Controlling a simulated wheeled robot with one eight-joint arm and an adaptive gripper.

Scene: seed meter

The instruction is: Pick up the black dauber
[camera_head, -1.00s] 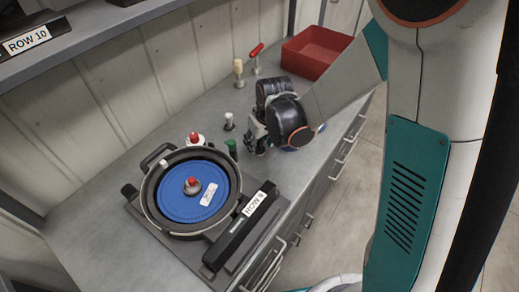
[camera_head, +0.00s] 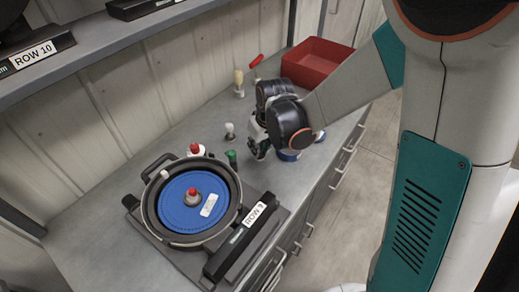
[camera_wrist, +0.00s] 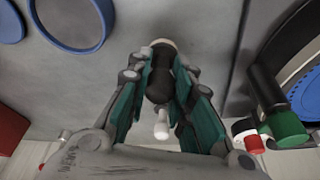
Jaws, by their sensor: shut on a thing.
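The black dauber (camera_wrist: 159,78) stands out in the wrist view as a dark, rounded body with a pale end at the top. My gripper (camera_wrist: 160,92) has its teal-sided fingers on both sides of it and is shut on it. In the head view my gripper (camera_head: 257,150) is low over the counter, right of the green-capped bottle. The dauber is hidden there by my wrist and fingers. I cannot tell whether its end touches the counter.
A pale-topped piece (camera_head: 230,132) stands near my gripper, and a green-capped bottle (camera_head: 232,157) is close by. A pot with a blue disc (camera_head: 185,218) is to the left. A blue-rimmed dish (camera_head: 288,155) is close on the right. A red bin (camera_head: 314,66) stands behind.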

